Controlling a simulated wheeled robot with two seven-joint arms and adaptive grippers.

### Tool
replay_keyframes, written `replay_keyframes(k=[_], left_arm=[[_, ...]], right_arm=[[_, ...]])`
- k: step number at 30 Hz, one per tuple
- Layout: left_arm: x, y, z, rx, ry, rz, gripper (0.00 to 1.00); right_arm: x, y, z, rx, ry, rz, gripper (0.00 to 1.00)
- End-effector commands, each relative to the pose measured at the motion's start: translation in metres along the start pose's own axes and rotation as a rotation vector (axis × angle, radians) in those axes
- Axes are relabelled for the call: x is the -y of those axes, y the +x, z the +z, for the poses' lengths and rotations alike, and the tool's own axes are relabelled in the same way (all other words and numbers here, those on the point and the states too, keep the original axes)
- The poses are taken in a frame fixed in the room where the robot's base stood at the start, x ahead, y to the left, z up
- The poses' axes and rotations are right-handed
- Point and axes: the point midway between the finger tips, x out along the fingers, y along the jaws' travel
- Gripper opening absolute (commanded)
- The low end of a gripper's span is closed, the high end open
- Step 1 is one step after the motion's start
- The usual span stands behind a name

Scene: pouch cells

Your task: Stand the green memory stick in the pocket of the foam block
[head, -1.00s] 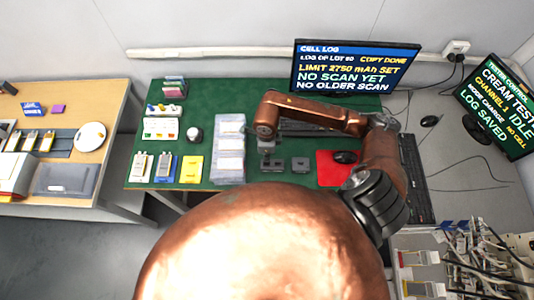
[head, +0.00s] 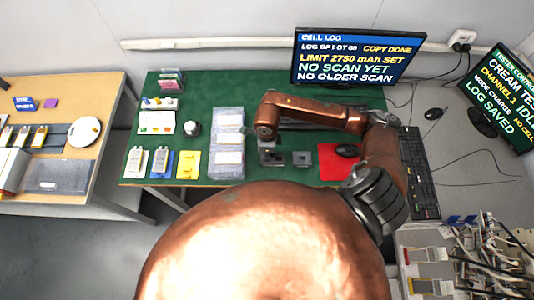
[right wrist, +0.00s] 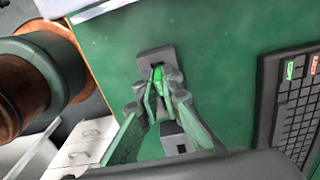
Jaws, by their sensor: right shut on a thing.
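The green memory stick (right wrist: 158,76) shows in the right wrist view between the fingertips of my right gripper (right wrist: 160,88), which is shut on it. A dark grey block (right wrist: 145,60), seemingly the foam block, lies right at the stick's far end. I cannot tell whether the stick is in its pocket or just above it. In the head view my right gripper (head: 268,147) points down over the left dark block (head: 273,160); the stick is too small to make out there. My left gripper is not in view.
Clear trays (head: 228,113) stand to the left. A keyboard (right wrist: 292,100) lies right in the wrist view.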

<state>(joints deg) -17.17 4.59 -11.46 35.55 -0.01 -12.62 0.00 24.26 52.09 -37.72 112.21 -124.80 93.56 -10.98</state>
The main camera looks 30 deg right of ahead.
Motion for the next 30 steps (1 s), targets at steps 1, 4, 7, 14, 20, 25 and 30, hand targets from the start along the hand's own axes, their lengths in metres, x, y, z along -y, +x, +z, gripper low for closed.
replay_keyframes(k=[1, 4, 7, 14, 20, 25, 30], left_arm=[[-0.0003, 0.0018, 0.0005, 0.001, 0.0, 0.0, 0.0], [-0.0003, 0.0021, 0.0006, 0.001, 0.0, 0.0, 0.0], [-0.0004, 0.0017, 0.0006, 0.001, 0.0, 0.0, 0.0], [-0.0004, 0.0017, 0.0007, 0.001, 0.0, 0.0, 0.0], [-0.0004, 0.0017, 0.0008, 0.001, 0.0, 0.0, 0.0], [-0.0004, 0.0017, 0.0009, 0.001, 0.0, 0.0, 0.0], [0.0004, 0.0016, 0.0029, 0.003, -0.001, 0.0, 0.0]], right_arm=[[0.0002, 0.0017, 0.0001, 0.0, 0.0, 0.0, 0.0], [0.0001, 0.002, 0.0002, 0.0, 0.0, 0.0, 0.0], [0.0001, 0.0016, 0.0002, 0.001, 0.0, 0.0, 0.0], [0.0001, 0.0015, 0.0002, 0.0, 0.0, 0.0, 0.15], [0.0, 0.0016, 0.0002, 0.0, 0.0, 0.0, 0.27], [0.0, 0.0016, 0.0003, 0.0, 0.0, 0.0, 0.27], [0.0006, -0.0041, 0.0005, 0.001, -0.001, -0.002, 0.27]])
